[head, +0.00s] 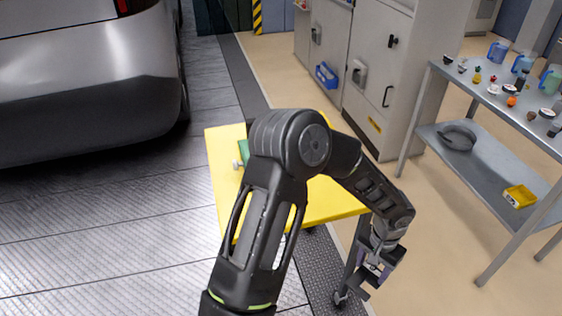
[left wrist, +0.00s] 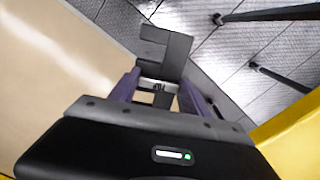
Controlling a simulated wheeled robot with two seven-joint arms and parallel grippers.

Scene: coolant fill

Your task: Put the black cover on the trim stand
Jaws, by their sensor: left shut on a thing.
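My left gripper (head: 375,268) hangs low, just past the right edge of the yellow table top (head: 334,201). In the left wrist view its purple fingers (left wrist: 157,90) are shut on a dark, flat, notched piece, which looks like the black cover (left wrist: 172,50). It sticks out beyond the fingertips, over the floor. In the head view the cover is small and hard to tell from the gripper. I cannot make out the trim stand; my left arm hides much of the table top. My right gripper is not in view.
A green item (head: 243,152) and a white knob (head: 236,165) show at the table's left, beside my arm. A grey metal shelf table (head: 480,170) with bottles and small items stands at the right. Grey cabinets (head: 377,60) stand behind; a silver car (head: 85,85) is at left.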

